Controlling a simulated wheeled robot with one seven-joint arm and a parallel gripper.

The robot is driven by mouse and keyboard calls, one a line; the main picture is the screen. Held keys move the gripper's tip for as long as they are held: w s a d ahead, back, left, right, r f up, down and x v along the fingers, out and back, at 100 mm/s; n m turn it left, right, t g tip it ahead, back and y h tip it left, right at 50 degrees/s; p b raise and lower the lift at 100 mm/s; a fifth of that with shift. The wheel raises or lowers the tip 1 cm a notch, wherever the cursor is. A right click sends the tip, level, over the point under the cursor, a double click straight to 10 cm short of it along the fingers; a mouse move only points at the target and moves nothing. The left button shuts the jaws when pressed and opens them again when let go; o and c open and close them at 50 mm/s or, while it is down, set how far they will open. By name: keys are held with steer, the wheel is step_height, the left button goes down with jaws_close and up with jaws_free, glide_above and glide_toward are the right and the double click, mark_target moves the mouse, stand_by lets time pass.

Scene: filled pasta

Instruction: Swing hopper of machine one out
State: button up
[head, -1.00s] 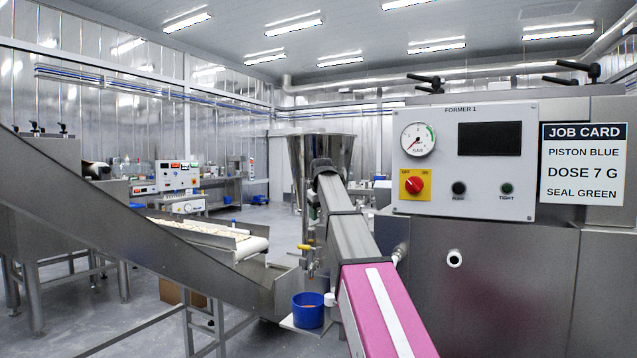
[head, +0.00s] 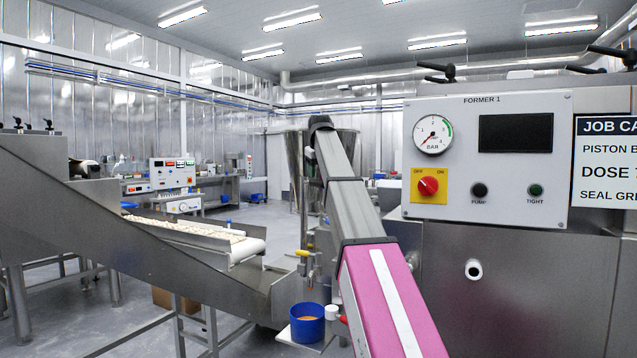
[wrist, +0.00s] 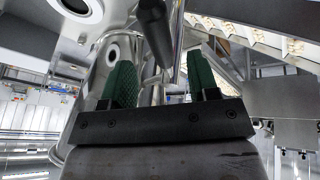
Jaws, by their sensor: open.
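The hopper (head: 297,150) is a steel cone behind my arm in the head view, beside machine one, whose panel (head: 487,150) reads FORMER 1. My arm hides the hopper's middle. In the wrist view my gripper (wrist: 162,80) is open, its two green pads apart. A dark rounded handle (wrist: 155,32) on a steel rod shows between and beyond the pads; I cannot tell whether it lies within their reach. A large curved steel surface (wrist: 92,90) is close on the left.
A blue cup (head: 307,322) stands on a small shelf low beside my arm. A sloping steel conveyor frame (head: 130,240) fills the left, with a tray of pieces (head: 190,230) behind it. The job card (head: 607,160) is at the right. Open floor shows at the far middle.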

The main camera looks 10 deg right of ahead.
steer(key=shift+x, duration=2.35)
